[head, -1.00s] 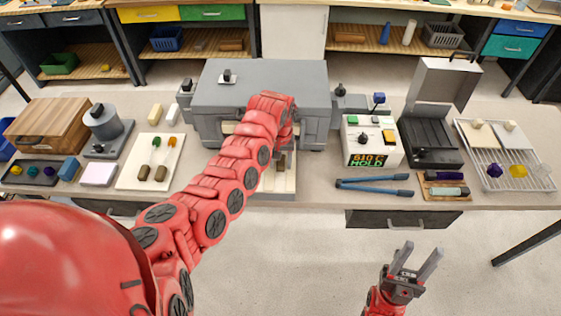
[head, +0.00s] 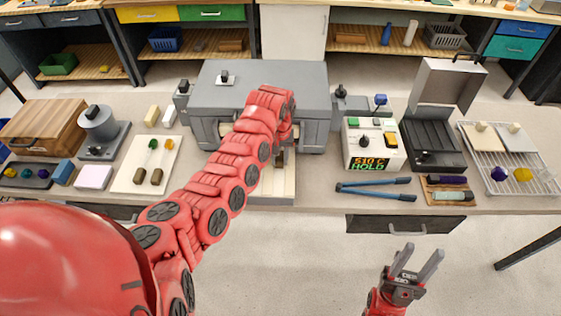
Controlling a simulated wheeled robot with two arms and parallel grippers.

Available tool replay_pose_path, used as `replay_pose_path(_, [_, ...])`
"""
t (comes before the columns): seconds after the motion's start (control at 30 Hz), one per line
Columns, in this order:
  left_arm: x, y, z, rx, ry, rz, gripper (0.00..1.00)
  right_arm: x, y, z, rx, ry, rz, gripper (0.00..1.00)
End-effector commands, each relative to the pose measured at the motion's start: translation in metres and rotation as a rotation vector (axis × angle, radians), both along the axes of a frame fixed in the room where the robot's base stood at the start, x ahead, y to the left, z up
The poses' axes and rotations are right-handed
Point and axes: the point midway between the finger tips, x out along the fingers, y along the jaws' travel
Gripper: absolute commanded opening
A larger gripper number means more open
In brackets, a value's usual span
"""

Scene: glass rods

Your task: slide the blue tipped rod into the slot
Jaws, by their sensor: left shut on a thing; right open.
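The grey furnace (head: 300,85) stands at the back middle of the bench, its front opening (head: 227,128) partly covered by my arm. My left gripper (head: 283,142) is at the furnace front, over the pale block (head: 275,188). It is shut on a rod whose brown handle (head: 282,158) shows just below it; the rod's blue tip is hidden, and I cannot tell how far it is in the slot. My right gripper (head: 417,264) is open and empty, in front of the bench.
Rods with green (head: 152,146) and orange (head: 169,144) tips lie on a white board (head: 130,177). Right of the furnace are a controller box (head: 366,158), blue-handled tongs (head: 375,188), an open dark case (head: 430,140) and a wire rack (head: 505,160).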

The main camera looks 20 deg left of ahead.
Motion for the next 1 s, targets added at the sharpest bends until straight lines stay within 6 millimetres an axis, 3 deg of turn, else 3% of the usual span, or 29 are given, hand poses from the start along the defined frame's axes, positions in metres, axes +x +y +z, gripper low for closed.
replay_pose_path(0.33, [0.001, 0.002, 0.000, 0.000, -0.001, 0.001, 0.00, 0.000, 0.000, -0.003, 0.000, 0.000, 0.000, 0.47])
replay_pose_path(0.37, [0.001, 0.002, 0.000, 0.000, -0.001, 0.001, 0.38, 0.000, 0.000, -0.003, 0.000, 0.000, 0.000, 0.47])
replay_pose_path(0.53, [0.001, 0.002, 0.000, 0.000, -0.001, 0.001, 0.68, 0.000, 0.000, -0.003, 0.000, 0.000, 0.000, 0.47])
replay_pose_path(0.87, [0.002, 0.002, 0.001, 0.001, -0.002, 0.001, 0.69, 0.000, 0.000, -0.004, 0.000, 0.000, 0.000, 0.47])
replay_pose_path(1.0, [0.004, 0.001, 0.011, 0.000, -0.008, 0.001, 0.69, 0.000, 0.000, -0.010, 0.000, 0.000, 0.000, 0.47])
